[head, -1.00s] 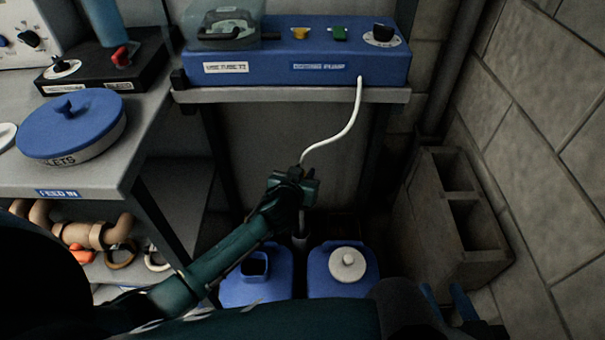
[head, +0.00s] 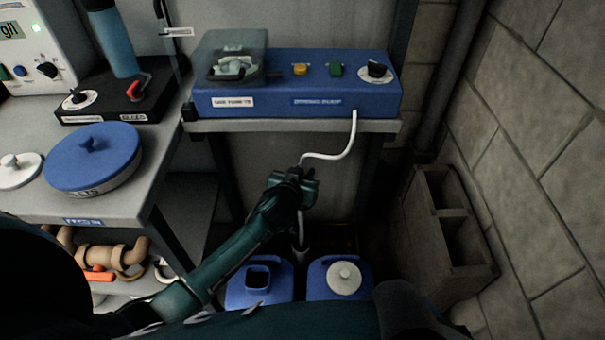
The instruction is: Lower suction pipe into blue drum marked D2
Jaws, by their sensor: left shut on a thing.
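My left gripper (head: 301,188) is shut on the suction pipe (head: 300,230), which hangs roughly upright below it. A white hose runs from the pipe's top to the pump. The pipe's dark lower end shows behind the gap between two blue drums, outside both openings. The left blue drum (head: 238,294) has an open square mouth (head: 258,277). The right blue drum (head: 320,284) is closed by a white cap (head: 344,277). No D2 mark is readable on either drum. My right gripper is not in view.
The blue dosing pump (head: 300,98) stands on a grey shelf (head: 290,127) above the drums. A concrete block (head: 450,225) stands to the right against the wall. A grey bench (head: 130,190) with a blue-lidded tub (head: 95,165) is at left.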

